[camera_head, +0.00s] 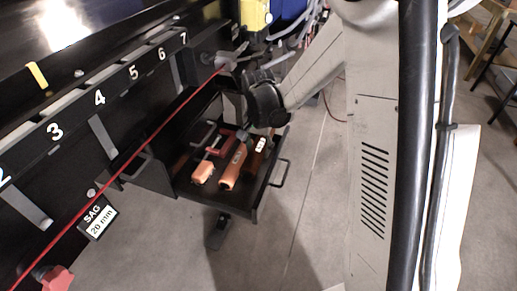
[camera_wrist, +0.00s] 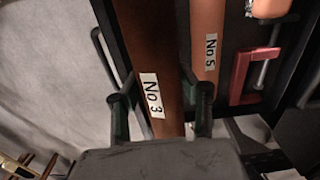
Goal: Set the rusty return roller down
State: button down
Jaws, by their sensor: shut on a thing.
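The rusty return roller (camera_wrist: 150,40) is dark brown and bears a white "No 3" label in the wrist view. My gripper (camera_wrist: 161,103) is shut on it, one finger on each side near the label. In the head view my gripper (camera_head: 256,131) is over the right side of the open black drawer (camera_head: 240,208). The roller (camera_head: 256,158) shows below it, partly hidden, inside the drawer's outline beside its right wall. I cannot tell whether it touches the drawer floor.
An orange roller (camera_head: 233,167) labelled "No 5" (camera_wrist: 208,40) lies beside it. Another orange roller (camera_head: 203,171) and a red clamp (camera_wrist: 247,75) are also in the drawer. The numbered conveyor frame (camera_head: 100,100) and red cord (camera_head: 150,137) are at left. Floor at front is clear.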

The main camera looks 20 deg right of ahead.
aim_at(258, 145)
jog(key=shift+f+b, duration=3.35)
jog(key=shift+f, duration=0.9)
jog(key=c, duration=1.1)
grip_release()
jog(key=shift+o, duration=0.2)
notch_tip(258, 145, up, 12)
